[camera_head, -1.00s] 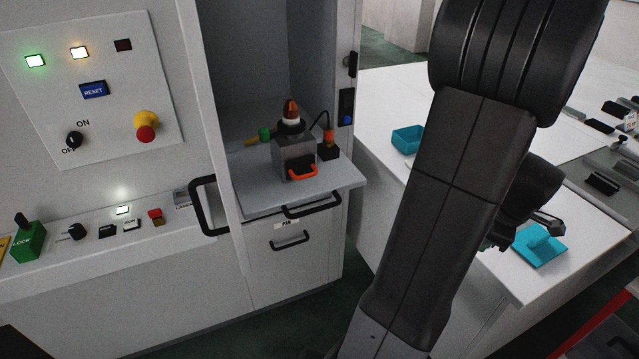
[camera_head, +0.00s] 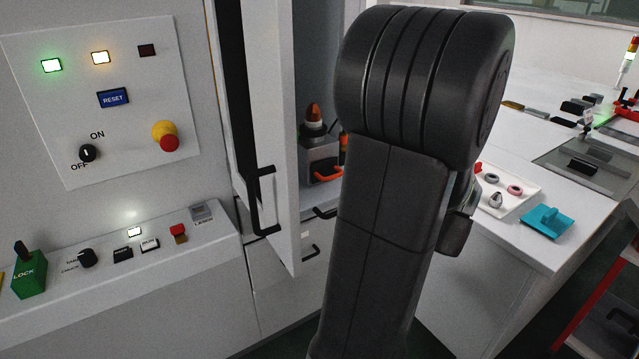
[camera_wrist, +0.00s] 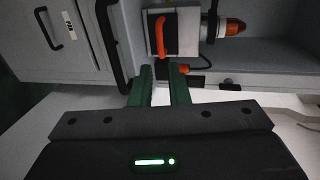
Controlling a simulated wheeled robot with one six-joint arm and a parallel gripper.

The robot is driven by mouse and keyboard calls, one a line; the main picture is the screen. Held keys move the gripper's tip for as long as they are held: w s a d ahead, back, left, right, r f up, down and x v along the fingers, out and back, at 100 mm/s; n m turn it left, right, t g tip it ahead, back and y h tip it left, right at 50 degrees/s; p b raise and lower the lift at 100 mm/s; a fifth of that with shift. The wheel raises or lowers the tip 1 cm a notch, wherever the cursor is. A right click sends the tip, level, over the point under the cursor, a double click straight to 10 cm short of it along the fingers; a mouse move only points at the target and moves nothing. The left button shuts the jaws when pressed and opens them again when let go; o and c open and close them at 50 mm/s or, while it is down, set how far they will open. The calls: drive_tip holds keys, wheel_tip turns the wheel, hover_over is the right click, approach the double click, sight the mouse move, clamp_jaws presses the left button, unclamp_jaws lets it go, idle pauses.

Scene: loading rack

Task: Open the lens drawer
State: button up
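A labelled drawer (camera_wrist: 77,58) with a black handle (camera_wrist: 54,30) is at the upper left in the wrist view, which looks sideways. Its front looks closed; the label is too small to read. I cannot tell whether it is the lens drawer. In the head view its front (camera_head: 313,272) shows between the cabinet door and my arm. A second black handle (camera_wrist: 106,45) lies nearer my gripper, just left of its left finger. My gripper (camera_wrist: 161,74) has two green fingers, apart, with no held object visible. It is hidden behind my arm in the head view.
A grey device with an orange handle (camera_head: 325,175) stands in the cabinet above the drawer. The cabinet door (camera_head: 272,85), with a black handle (camera_head: 264,205), stands ajar left of it. A control panel (camera_head: 50,130) is at left. The white table (camera_head: 560,255) is at right.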

sight(334, 178)
drive_tip(key=p+x, duration=0.2)
drive_tip(key=x, duration=1.1)
drive_tip(key=shift+w+a+f, duration=0.1)
drive_tip(key=shift+w, duration=0.15)
clamp_jaws()
